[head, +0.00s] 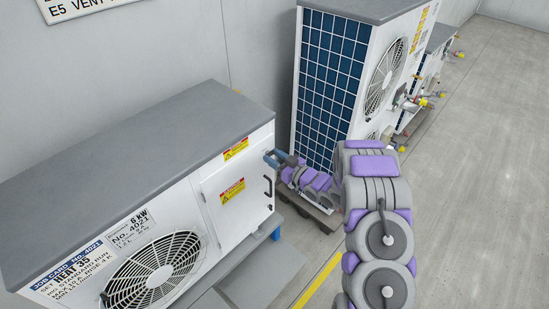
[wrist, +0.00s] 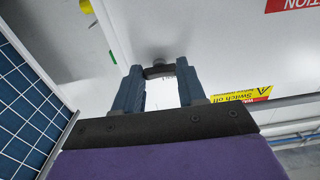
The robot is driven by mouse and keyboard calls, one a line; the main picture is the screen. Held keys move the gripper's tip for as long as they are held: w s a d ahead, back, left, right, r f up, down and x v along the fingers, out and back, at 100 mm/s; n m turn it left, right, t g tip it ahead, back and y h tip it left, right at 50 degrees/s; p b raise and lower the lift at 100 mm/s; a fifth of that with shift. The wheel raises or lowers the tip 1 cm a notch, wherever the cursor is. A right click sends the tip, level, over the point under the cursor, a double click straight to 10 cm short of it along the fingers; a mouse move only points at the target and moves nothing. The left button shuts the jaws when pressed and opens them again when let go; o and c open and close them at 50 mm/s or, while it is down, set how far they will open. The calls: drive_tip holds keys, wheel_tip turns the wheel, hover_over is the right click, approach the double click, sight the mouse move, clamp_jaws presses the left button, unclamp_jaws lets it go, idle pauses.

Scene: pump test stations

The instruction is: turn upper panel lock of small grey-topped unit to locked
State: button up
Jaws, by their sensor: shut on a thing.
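The small grey-topped unit (head: 110,150) stands at the left in the head view, with a fan and a white side panel (head: 215,205) bearing two yellow-and-red labels. My gripper (head: 272,159) is at the upper part of the panel's right edge. In the wrist view my gripper (wrist: 159,82) has its two blue-grey fingers on either side of a dark curved piece, the upper panel lock (wrist: 159,71), in front of a round grey boss on the white panel. The fingers hide the lock in the head view, so I cannot tell its exact angle there.
A black handle (head: 268,186) sits lower on the same panel edge. A taller unit with a blue grid side (head: 328,85) stands close behind my arm. Further units line the wall. Open grey floor (head: 480,200) lies to the right, past a yellow line.

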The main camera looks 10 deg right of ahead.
drive_tip(key=o, duration=0.9)
drive_tip(key=shift+w+f, duration=0.1)
drive_tip(key=shift+f, duration=0.15)
drive_tip(key=shift+o, duration=0.8)
drive_tip(key=shift+r, duration=0.2)
drive_tip(key=shift+d, duration=0.1)
drive_tip(key=b+v, duration=0.1)
drive_tip(key=v, duration=1.6)
drive_tip(key=shift+d, duration=0.15)
